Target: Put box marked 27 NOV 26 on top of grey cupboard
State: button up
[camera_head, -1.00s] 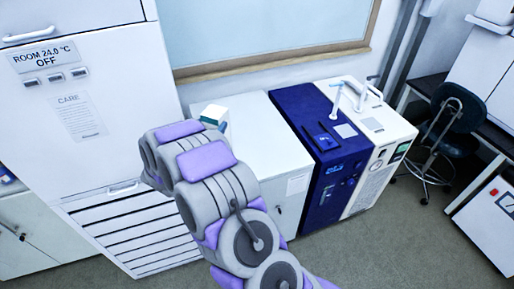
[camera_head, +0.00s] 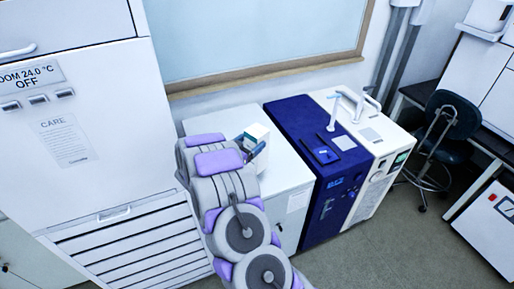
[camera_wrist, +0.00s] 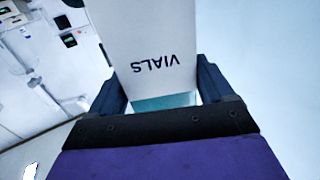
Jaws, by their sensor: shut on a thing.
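My gripper (camera_wrist: 163,92) is shut on a white box (camera_wrist: 150,40), with one dark finger on each side of it. The box shows the word VIALS, upside down in the wrist view, and a teal band at its near end. No date mark is readable. In the head view the box (camera_head: 257,134) appears over the pale top of the grey cupboard (camera_head: 284,172). My arm hides part of the box and the cupboard. I cannot tell whether the box touches the top or is held above it.
A blue and white machine (camera_head: 322,155) with a raised white handle stands against the cupboard's right side. A tall white cabinet (camera_head: 95,120) stands at the left. A window (camera_head: 250,40) is behind. The visible cupboard top around the box looks clear.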

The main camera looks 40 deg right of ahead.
jog(key=d+f, duration=0.1)
jog(key=f, duration=0.1)
jog(key=d+f+b, duration=0.1)
jog(key=d, duration=0.1)
jog(key=shift+w+f, duration=0.15)
jog(key=shift+f, duration=0.2)
jog(key=o, duration=1.4)
jog(key=shift+f, duration=0.1)
jog(key=shift+o, duration=0.2)
jog(key=p+v, duration=0.1)
jog(key=v, duration=1.1)
